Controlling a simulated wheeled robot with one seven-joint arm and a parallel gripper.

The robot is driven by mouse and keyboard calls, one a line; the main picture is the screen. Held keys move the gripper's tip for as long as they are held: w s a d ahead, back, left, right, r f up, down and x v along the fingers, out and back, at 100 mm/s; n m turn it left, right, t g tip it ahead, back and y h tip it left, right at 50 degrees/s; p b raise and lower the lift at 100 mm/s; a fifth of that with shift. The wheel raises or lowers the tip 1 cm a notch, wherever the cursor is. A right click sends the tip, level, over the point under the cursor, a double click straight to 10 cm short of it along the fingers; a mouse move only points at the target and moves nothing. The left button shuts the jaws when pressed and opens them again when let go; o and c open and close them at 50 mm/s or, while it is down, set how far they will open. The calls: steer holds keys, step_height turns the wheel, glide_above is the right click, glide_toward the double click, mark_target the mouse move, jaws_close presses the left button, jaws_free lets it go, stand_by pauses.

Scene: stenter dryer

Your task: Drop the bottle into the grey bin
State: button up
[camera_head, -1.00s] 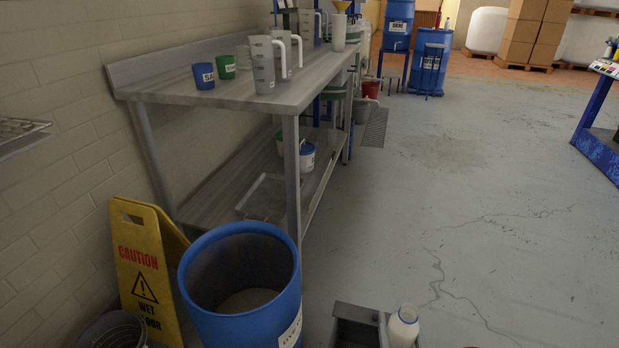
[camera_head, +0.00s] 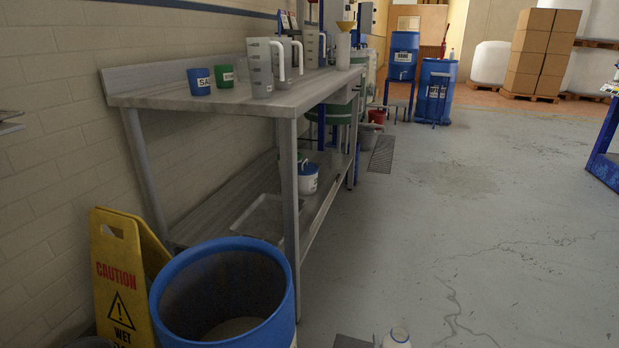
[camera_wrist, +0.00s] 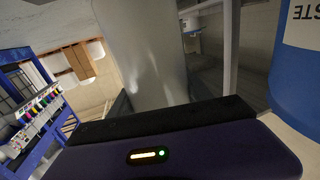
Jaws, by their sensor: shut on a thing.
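The white bottle (camera_head: 397,339) shows only its top at the bottom edge of the head view. In the wrist view the pale, translucent bottle (camera_wrist: 150,55) rises from my gripper (camera_wrist: 160,110), which is shut on it. In the head view a dark part of my gripper (camera_head: 354,342) shows beside the bottle, largely cut off by the frame. A dark grey bin (camera_head: 90,343) shows only as a sliver of rim at the bottom left, in front of the yellow sign. The bottle is well to the right of it, with a blue barrel between them in the picture.
The open blue barrel (camera_head: 285,310) stands at the lower left; its labelled side also shows in the wrist view (camera_wrist: 299,75). A yellow caution sign (camera_head: 118,280) leans by the wall. A steel bench (camera_head: 225,101) holds jugs and cups. The floor to the right is clear.

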steer(key=shift+f+b, duration=1.9)
steer(key=shift+f, duration=0.5)
steer(key=o, duration=1.7)
steer(key=shift+o, duration=0.2)
steer(key=s+p, duration=0.3)
steer(key=s, duration=0.4)
steer(key=shift+s+a, duration=0.2)
steer(key=shift+s, duration=0.2)
